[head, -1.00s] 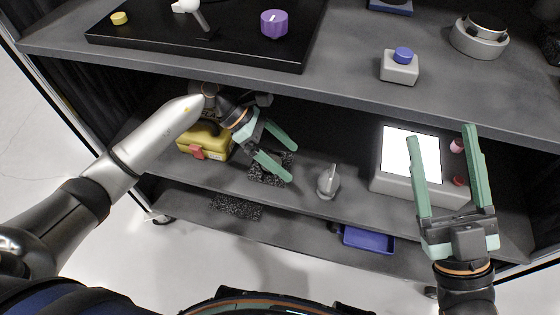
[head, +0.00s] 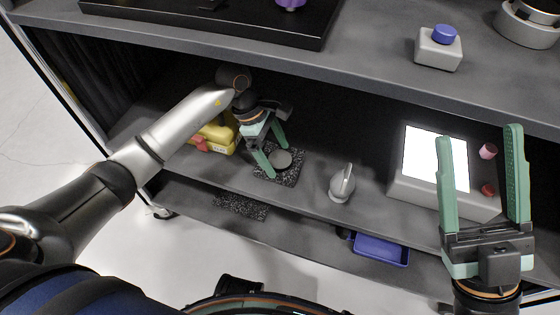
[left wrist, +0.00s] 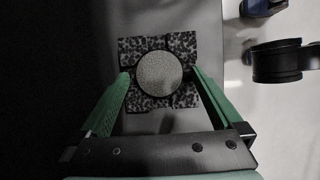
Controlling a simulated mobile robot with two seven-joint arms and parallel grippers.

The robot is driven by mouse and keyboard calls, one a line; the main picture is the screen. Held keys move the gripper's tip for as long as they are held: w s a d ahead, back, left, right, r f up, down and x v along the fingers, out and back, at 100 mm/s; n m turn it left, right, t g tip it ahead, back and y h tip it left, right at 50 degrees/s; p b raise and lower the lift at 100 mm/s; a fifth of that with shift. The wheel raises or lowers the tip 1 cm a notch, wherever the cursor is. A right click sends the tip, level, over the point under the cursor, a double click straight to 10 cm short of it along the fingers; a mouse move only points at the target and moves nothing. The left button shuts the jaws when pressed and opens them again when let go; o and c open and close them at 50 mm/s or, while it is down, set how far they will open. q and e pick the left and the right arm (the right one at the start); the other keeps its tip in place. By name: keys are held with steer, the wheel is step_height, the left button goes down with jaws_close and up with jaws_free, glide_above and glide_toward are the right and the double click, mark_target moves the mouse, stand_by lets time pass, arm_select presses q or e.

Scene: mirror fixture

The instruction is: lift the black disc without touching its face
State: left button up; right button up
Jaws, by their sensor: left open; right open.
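A round grey, finely speckled disc (head: 280,159) lies face up on a black-and-white speckled block (head: 292,179) on the middle shelf. In the left wrist view the disc (left wrist: 159,73) sits centred on the block (left wrist: 183,42), which dark grooves split into sections. My left gripper (head: 278,162) is open, with one finger on either side of the disc. In the left wrist view its fingertips (left wrist: 160,74) flank the disc's rim; I cannot tell whether they touch it. My right gripper (head: 480,134) is open and empty, in front of the shelf at the right.
A yellow case (head: 220,137) stands close behind my left arm. A grey knob (head: 342,184) and a box with a lit screen (head: 436,158) stand to the right. The upper shelf (head: 370,75) overhangs my left gripper. A blue tray (head: 381,250) is on the lower shelf.

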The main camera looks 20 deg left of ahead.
arm_select(q)
steer(key=c, duration=1.4)
steer(key=shift+r, duration=0.1)
